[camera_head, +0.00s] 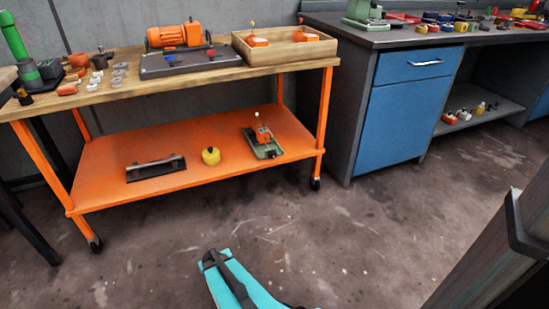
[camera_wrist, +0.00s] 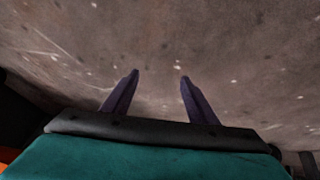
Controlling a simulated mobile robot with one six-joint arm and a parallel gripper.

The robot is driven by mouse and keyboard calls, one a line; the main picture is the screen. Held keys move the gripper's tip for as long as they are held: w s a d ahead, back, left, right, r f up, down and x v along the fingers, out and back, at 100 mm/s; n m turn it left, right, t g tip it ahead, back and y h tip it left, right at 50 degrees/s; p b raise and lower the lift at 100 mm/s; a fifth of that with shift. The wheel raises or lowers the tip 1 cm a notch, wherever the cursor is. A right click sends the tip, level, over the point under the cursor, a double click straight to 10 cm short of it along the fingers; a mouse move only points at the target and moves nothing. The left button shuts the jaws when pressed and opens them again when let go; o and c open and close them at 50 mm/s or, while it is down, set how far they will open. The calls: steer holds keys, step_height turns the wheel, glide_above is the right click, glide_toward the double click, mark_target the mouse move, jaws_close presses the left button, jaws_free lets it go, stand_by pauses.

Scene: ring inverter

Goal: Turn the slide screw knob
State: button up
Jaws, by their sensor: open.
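I cannot tell for sure which part is the slide screw knob. A small device with a green base and orange body (camera_head: 263,140) stands on the cart's orange lower shelf, with a pale ball-tipped lever. Two orange units (camera_head: 257,41) with ball-tipped levers sit in a wooden tray (camera_head: 285,54) on the cart top. A grey plate (camera_head: 190,63) carries an orange motor (camera_head: 174,35) and small red and blue parts. My gripper (camera_wrist: 159,76) is open and empty over bare floor, with two dark fingers apart. My turquoise arm shows low in the head view, well away from the cart.
The orange wheeled cart (camera_head: 100,170) also holds a black bar-like part (camera_head: 155,168) and a yellow round part (camera_head: 210,156). A blue cabinet (camera_head: 405,115) under a grey bench stands right. A dark post (camera_head: 500,240) is at lower right. The floor between is clear.

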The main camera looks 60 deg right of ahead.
steer(key=w+d+r+m+t+h, duration=0.15)
steer(key=d+r, duration=0.25)
steer(key=d, duration=0.7)
steer(key=t+h+p, duration=0.1)
steer(key=t+h, duration=0.4)
steer(key=t, duration=0.4)
glide_toward(273, 155)
steer(key=v, duration=0.5)
steer(key=shift+s+r+m+g, duration=0.1)
steer(key=shift+r+m+g, duration=0.15)
steer(key=b+x, duration=0.3)
steer(key=x, duration=0.9)
steer(key=shift+f+b, duration=0.2)
steer(key=shift+b, duration=0.2)
steer(key=shift+x, duration=0.95)
steer(key=shift+a+r, duration=0.1)
steer(key=shift+r, duration=0.05)
